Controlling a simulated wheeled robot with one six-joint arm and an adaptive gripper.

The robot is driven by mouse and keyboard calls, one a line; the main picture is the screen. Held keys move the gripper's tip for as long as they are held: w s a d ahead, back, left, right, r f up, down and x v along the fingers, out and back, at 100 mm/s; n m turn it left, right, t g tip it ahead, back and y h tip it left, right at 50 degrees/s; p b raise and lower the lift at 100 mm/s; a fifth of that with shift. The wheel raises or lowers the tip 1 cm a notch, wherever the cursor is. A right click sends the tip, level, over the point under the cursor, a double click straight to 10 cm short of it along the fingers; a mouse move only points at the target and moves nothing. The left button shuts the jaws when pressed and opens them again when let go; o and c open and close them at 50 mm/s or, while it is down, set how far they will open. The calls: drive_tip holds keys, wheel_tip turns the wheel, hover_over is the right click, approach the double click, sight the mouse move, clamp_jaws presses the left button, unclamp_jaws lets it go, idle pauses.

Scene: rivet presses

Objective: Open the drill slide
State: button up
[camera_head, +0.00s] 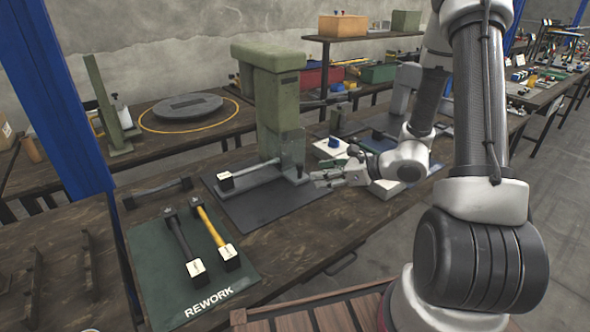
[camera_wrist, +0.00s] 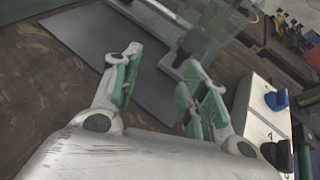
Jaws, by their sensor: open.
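No part is clearly marked as the drill slide, and I cannot tell which piece it is. A pale box (camera_head: 326,153) with a dark knob sits right of the press. In the wrist view a pale box (camera_wrist: 262,120) with a blue knob (camera_wrist: 277,100) and a black knob is right of the fingers. My gripper (camera_head: 318,180) is open and empty, just right of the press base; its green-padded fingers (camera_wrist: 158,65) are spread apart.
A blue post (camera_head: 62,100) stands at left. The bench front (camera_head: 300,240) is clear.

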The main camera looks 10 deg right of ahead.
drive_tip(key=w, duration=0.1)
drive_tip(key=w+m+t, duration=0.1)
drive_tip(key=w+r+h, duration=0.1)
drive_tip(key=shift+d+m+t, duration=0.3)
drive_tip(key=shift+d+m, duration=0.1)
drive_tip(key=x, duration=0.7)
drive_tip(key=shift+w+a, duration=0.25)
drive_tip(key=shift+w, duration=0.05)
clamp_jaws()
